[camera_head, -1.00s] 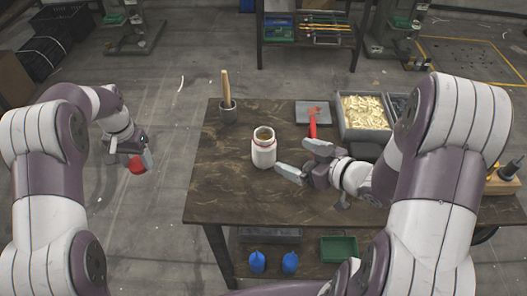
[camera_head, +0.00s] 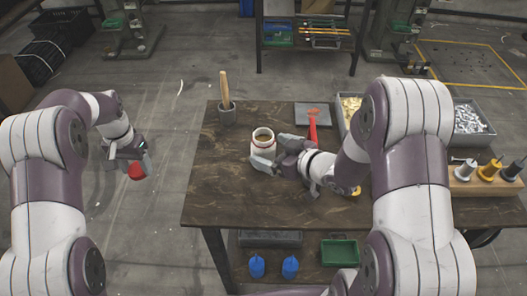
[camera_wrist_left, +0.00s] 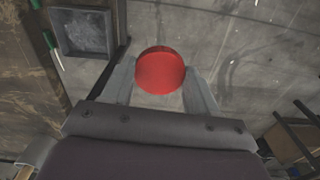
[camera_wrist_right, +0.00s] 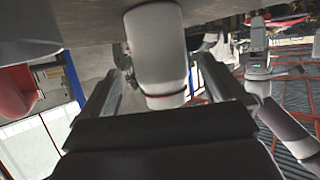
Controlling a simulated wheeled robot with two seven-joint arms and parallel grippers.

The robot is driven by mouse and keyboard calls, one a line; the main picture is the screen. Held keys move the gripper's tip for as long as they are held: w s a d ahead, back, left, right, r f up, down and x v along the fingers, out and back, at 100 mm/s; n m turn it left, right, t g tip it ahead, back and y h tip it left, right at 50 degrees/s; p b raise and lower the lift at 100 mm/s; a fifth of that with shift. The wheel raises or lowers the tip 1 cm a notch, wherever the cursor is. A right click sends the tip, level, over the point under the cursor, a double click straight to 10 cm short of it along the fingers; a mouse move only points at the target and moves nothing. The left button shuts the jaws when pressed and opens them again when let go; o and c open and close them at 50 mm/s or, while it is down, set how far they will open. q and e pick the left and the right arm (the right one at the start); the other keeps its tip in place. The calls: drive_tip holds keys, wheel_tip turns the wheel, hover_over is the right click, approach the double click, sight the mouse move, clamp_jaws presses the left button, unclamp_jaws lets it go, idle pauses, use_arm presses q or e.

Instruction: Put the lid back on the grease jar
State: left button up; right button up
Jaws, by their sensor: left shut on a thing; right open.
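The grease jar (camera_head: 263,142) is white with a red ring near its top and stands open and upright on the brown table. Its brownish contents show in the mouth. My right gripper (camera_head: 268,150) is open, with its fingers at either side of the jar; in the right wrist view the jar (camera_wrist_right: 158,50) sits between the spread fingers (camera_wrist_right: 155,95). I cannot tell whether they touch it. My left gripper (camera_head: 133,165) is shut on the red lid (camera_head: 136,172), off the table's left side above the floor. The lid (camera_wrist_left: 160,70) shows as a red disc between the fingers in the left wrist view.
A grey cup with a wooden-handled tool (camera_head: 226,95) stands at the table's back left. Bins (camera_head: 470,118) and a wooden block with spools (camera_head: 487,175) are at right. The table's front left (camera_head: 225,190) is clear.

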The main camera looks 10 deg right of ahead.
sight(270, 151)
use_arm(q)
drive_tip(key=shift+f, duration=0.35)
use_arm(e)
drive_tip(key=x, duration=0.3)
drive_tip(key=shift+w+a+f, duration=0.2)
drive_tip(key=shift+w+f, duration=0.05)
drive_tip(key=shift+f, duration=0.05)
